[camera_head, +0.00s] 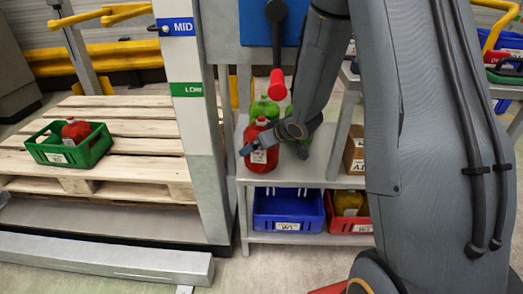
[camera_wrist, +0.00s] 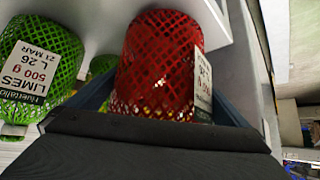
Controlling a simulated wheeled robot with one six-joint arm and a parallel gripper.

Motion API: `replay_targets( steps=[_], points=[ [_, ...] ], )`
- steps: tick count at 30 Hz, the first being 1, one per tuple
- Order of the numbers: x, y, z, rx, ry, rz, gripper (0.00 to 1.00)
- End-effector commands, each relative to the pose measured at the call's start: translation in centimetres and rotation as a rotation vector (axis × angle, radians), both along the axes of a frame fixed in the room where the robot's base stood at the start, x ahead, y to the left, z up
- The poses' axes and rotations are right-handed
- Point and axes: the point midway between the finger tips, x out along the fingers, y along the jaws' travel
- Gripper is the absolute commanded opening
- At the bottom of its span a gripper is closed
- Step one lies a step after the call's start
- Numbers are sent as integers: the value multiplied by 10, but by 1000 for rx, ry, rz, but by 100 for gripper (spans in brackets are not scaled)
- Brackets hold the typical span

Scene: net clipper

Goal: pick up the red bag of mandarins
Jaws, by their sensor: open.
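A red net bag (camera_head: 259,158) with a white label stands on the upper shelf of the grey rack. In the wrist view the red bag (camera_wrist: 155,62) fills the middle, and only part of its label print shows. My gripper (camera_head: 268,142) is at this bag, with its open jaws around it. In the wrist view my gripper's dark fingers (camera_wrist: 165,95) show on the left and right sides of the bag. I cannot tell whether they touch it. Another red bag (camera_head: 75,130) sits in a green crate (camera_head: 92,151) on the pallet.
Green net bags (camera_head: 264,107) stand close behind and beside the red one; one labelled limes (camera_wrist: 35,65) is at its left in the wrist view. A brown box (camera_head: 354,150) stands right on the shelf. Blue (camera_head: 288,213) and red bins sit below.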

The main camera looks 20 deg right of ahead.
Motion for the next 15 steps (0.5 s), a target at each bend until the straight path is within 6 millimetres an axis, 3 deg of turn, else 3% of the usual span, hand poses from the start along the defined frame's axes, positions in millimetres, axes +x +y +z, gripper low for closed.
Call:
replay_targets(
  steps=[7, 15],
  points=[
    [2, 1, -2, -1, 0, -1, 100],
    [2, 1, -2, 0, 0, -1, 55]
  ],
)
